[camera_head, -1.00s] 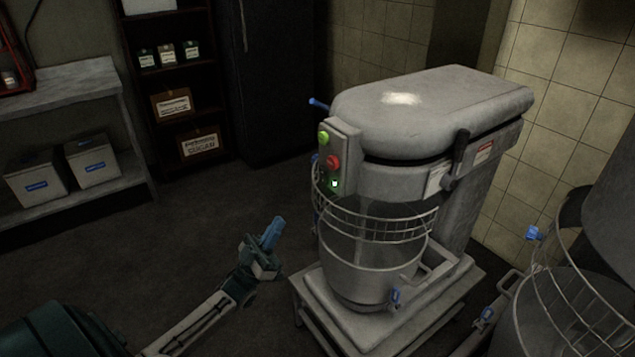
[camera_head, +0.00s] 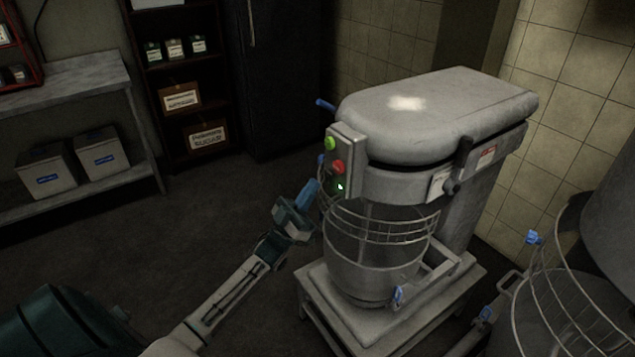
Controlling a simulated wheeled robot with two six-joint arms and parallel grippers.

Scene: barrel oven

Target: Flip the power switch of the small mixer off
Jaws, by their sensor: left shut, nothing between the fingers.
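The small mixer (camera_head: 435,115) stands on a low stand in the middle right. Its control box (camera_head: 346,150) on the left side carries a green button (camera_head: 330,144), a red button (camera_head: 338,167) and, at the bottom, the power switch (camera_head: 340,187) with a green glow. My left gripper (camera_head: 308,190), with blue fingertips, is shut and empty. It points up, left of and slightly below the power switch in the picture. I cannot tell whether it touches the mixer. My right gripper is not in view.
The mixer's wire guard (camera_head: 400,233) and bowl (camera_head: 372,265) sit just right of my left gripper. A larger mixer with a wire guard (camera_head: 560,310) stands at the lower right. A shelf (camera_head: 70,85) with bins is at the left. The floor between is clear.

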